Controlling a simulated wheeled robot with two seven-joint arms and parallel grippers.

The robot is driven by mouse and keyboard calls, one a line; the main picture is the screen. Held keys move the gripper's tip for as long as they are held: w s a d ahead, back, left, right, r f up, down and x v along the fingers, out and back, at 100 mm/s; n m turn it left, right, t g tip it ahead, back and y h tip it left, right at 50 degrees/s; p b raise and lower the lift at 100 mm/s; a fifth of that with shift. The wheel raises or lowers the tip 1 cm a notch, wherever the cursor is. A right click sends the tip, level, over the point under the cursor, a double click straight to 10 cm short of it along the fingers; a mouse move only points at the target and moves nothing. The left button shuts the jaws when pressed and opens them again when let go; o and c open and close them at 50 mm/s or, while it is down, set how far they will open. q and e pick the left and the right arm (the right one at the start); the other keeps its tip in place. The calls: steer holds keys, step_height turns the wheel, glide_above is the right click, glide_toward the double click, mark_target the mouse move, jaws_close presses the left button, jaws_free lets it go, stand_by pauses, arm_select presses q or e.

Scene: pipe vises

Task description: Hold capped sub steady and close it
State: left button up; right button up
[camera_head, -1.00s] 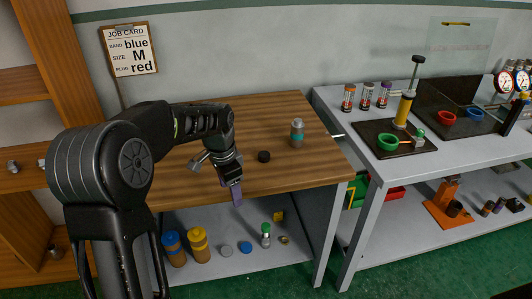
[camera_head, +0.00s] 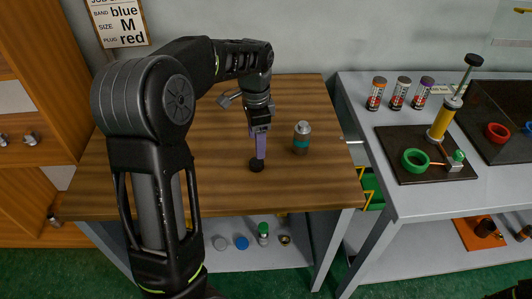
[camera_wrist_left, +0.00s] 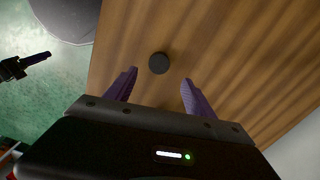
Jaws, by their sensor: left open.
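A grey cylinder with a teal band (camera_head: 301,138), which looks like the capped sub, stands upright on the wooden table. A small black round cap (camera_head: 256,165) lies on the table to its front left; it also shows in the left wrist view (camera_wrist_left: 158,63). My left gripper (camera_head: 258,158) points down above the black cap. Its purple fingers are apart with nothing between them, and the left wrist view (camera_wrist_left: 158,88) shows the cap just beyond the fingertips. At that view's left edge a dark gripper (camera_wrist_left: 35,60), probably my right one, hangs over the floor; its opening is unclear.
The wooden table (camera_head: 200,190) is otherwise largely clear. A grey bench on the right holds several capped tubes (camera_head: 399,95), a dark mat with a yellow pump (camera_head: 443,120) and a green ring (camera_head: 415,160). A lower shelf holds a green-topped bottle (camera_head: 263,232).

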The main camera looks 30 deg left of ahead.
mark_target(256, 162)
arm_select(q)
steer(key=shift+s+r, duration=0.1)
steer(key=shift+s, duration=0.15)
steer(key=shift+w+f, duration=0.1)
steer(key=shift+f, duration=1.25)
steer(key=shift+f+p, duration=0.75)
steer(key=shift+f, duration=1.85)
jaws_close()
steer(key=shift+r, duration=0.15)
step_height(256, 162, up, 10)
steer(key=b, duration=0.1)
